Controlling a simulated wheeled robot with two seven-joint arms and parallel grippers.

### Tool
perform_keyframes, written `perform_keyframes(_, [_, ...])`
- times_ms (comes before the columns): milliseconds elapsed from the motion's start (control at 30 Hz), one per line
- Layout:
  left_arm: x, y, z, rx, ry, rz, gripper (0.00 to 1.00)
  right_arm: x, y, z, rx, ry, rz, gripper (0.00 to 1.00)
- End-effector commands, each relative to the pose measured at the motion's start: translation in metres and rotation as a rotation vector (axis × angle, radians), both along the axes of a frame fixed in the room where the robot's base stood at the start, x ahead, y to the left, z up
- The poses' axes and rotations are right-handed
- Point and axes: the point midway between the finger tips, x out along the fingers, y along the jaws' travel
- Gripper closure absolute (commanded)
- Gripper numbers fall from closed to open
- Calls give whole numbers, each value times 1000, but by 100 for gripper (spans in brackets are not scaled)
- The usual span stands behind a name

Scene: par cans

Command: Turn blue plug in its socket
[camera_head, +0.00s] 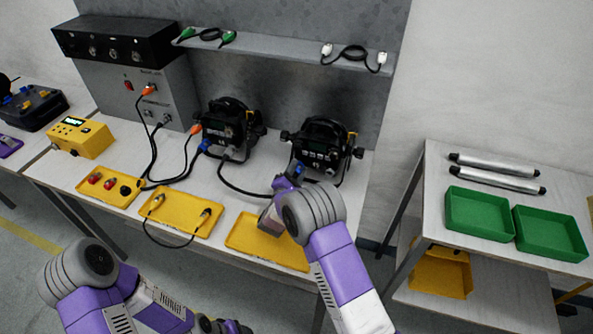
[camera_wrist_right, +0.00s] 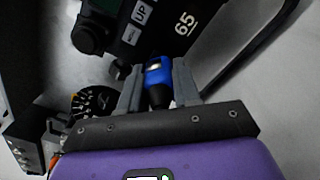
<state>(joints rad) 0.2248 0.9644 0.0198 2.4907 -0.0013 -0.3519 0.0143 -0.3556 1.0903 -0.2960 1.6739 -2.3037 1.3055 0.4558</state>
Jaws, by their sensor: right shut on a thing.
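My right gripper (camera_head: 289,178) is at the lower back of the right-hand black lamp (camera_head: 322,148). In the right wrist view the gripper (camera_wrist_right: 158,78) is shut on a blue plug (camera_wrist_right: 156,72), one grey finger on each side. The plug's blue body shows in the head view (camera_head: 299,170) just beneath the lamp. Its far end is against or close to the lamp's panel (camera_wrist_right: 150,25); the socket is hidden, so I cannot tell how deep it sits. My left arm is low at the left; its gripper is not clearly visible.
Another blue plug (camera_head: 204,146) is at the left-hand lamp (camera_head: 231,128), from which a black cable runs right. Yellow trays (camera_head: 181,212) line the bench front. An orange-plugged box (camera_head: 150,95) stands behind. A side table (camera_head: 470,160) holds green trays.

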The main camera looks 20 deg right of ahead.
Motion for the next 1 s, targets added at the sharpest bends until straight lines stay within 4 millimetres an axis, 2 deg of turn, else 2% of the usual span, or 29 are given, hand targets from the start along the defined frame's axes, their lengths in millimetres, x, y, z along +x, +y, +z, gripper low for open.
perform_keyframes(267, [0,0,0,0,0,0,36,1,-1,2,-2,-6,-1,100])
perform_keyframes(300, [0,0,0,0,0,0,36,1,-1,2,-1,-6,-2,63])
perform_keyframes(467, [0,0,0,0,0,0,36,1,-1,2,-1,-3,-1,39])
perform_keyframes(767, [0,0,0,0,0,0,36,-1,1,0,-1,0,1,38])
perform_keyframes(867, [0,0,2,0,0,0,36,-8,6,0,-1,2,2,38])
perform_keyframes(1000, [0,0,5,0,0,0,36,-27,19,1,-2,1,3,38])
